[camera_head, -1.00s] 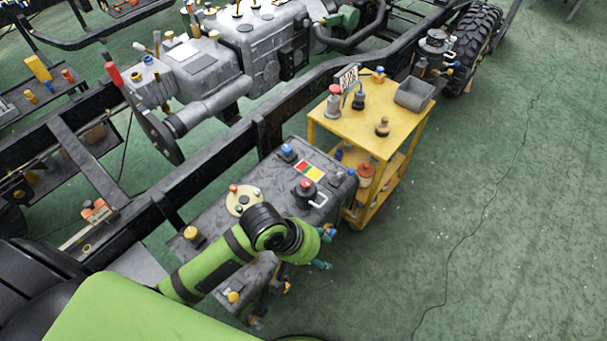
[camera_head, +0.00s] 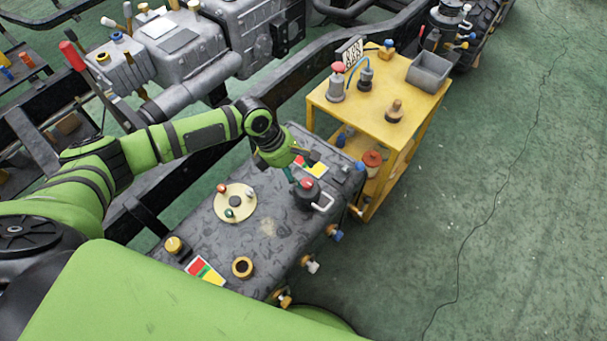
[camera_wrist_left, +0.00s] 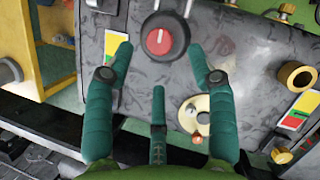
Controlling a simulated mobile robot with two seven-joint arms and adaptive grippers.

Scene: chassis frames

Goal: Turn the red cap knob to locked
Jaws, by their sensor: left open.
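The red cap knob (camera_head: 307,183) sits on a black round base on top of the dark grey tank (camera_head: 215,215), near its far right end. In the left wrist view the red knob (camera_wrist_left: 158,41) has a white mark on its face, and a silver loop handle beside it. My left gripper (camera_head: 296,170) is just left of and above the knob in the head view. In the left wrist view its teal fingers (camera_wrist_left: 159,62) are spread, with the knob ahead between the two outer ones; I see no clear contact. My right gripper is not in view.
Red, yellow and green labels (camera_head: 205,270) mark the tank top. A cream disc (camera_head: 235,202) with small knobs and a brass ring (camera_head: 242,267) are also there. A yellow cart (camera_head: 375,120) with a grey bin (camera_head: 428,72) stands behind. The green floor at right is clear.

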